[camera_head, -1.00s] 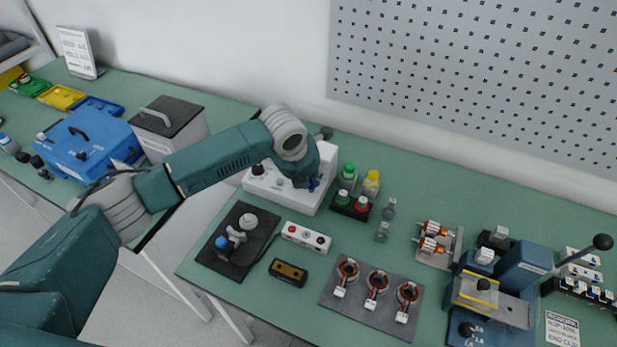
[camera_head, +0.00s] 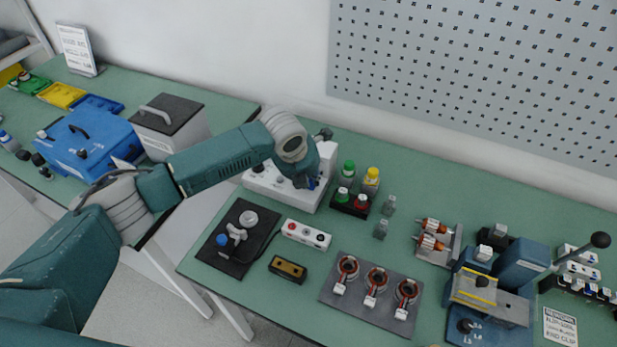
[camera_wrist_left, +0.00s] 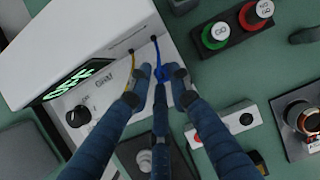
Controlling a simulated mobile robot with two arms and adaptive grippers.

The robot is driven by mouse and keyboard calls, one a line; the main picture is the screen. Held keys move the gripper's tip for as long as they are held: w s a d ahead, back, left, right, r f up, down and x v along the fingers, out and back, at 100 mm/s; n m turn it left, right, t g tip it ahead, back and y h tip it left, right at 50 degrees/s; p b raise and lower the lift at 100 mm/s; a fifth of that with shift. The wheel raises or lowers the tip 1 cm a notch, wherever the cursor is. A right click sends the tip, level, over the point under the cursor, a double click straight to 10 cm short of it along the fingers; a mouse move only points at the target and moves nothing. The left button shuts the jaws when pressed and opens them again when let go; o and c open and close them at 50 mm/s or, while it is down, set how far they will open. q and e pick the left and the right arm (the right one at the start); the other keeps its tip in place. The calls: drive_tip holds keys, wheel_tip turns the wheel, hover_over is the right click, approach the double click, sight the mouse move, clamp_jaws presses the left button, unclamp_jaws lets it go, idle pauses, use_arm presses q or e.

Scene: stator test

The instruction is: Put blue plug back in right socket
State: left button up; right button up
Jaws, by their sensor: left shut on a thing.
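The white tester (camera_head: 270,185) stands at the back of the green bench, with a green-lit display (camera_wrist_left: 82,83) in the left wrist view. Two sockets sit side by side on its face. A yellow lead (camera_wrist_left: 133,66) meets the left one, and a thin blue lead (camera_wrist_left: 156,48) runs up to the right one. My left gripper (camera_wrist_left: 161,88) is shut on the blue plug (camera_wrist_left: 161,76), just in front of the tester; it also shows in the head view (camera_head: 308,184). I cannot tell whether the plug is seated. My right gripper is out of view.
A small white box with red and black terminals (camera_head: 306,235), a dark mat (camera_head: 212,252) and a grey plate with several stators (camera_head: 350,313) lie in front.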

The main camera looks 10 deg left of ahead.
use_arm(q)
drive_tip(key=shift+f, duration=0.3)
drive_tip(key=o, duration=1)
drive_tip(key=v, duration=1.2)
drive_tip(key=shift+f, duration=0.1)
